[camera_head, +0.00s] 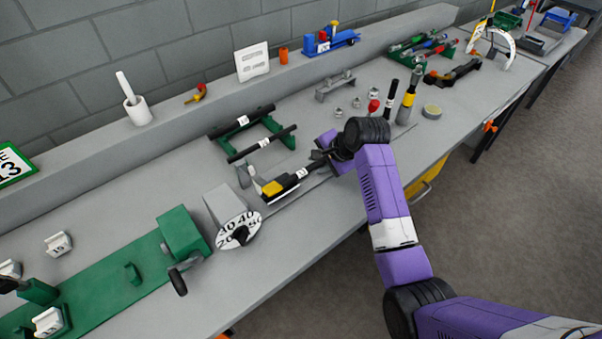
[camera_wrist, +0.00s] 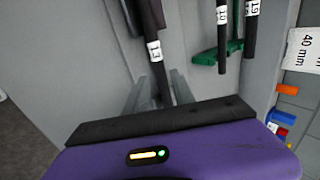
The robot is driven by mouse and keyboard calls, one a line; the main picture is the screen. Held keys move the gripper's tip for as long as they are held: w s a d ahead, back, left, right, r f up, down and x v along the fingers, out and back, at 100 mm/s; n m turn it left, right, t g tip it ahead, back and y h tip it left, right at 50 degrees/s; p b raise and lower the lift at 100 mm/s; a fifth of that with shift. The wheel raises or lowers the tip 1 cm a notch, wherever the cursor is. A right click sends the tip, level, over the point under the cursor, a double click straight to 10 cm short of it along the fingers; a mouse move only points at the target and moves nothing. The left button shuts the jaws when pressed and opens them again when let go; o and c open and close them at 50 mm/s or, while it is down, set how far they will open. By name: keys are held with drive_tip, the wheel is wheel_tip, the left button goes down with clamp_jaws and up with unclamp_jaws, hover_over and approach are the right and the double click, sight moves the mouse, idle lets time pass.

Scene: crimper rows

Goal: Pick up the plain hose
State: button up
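My gripper (camera_head: 322,156) reaches over the bench from the right. In the wrist view its two grey fingers (camera_wrist: 160,92) stand apart. A black hose with a white tag reading 13 (camera_wrist: 154,50) runs down toward the space between them; I cannot tell whether they touch it. In the head view this tagged hose (camera_head: 300,174) lies by a yellow-topped black block (camera_head: 273,188). Two more black hoses, tagged 10 (camera_wrist: 222,30) and 19 (camera_wrist: 251,30), lie across a green rack (camera_head: 274,127). I cannot tell which hose is the plain one.
A grey crimper with a numbered dial (camera_head: 239,230) and a green machine (camera_head: 182,232) stand at left. Upright black (camera_head: 389,97) and yellow-banded (camera_head: 408,98) pieces stand beyond my gripper. A raised back shelf (camera_head: 165,125) holds a white cup with a rod (camera_head: 138,110). Bare bench lies along the front.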

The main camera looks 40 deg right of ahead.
sight(310, 168)
drive_tip(key=shift+x, duration=2.4)
drive_tip(key=shift+s+a, duration=0.1)
drive_tip(key=shift+a, duration=0.05)
clamp_jaws()
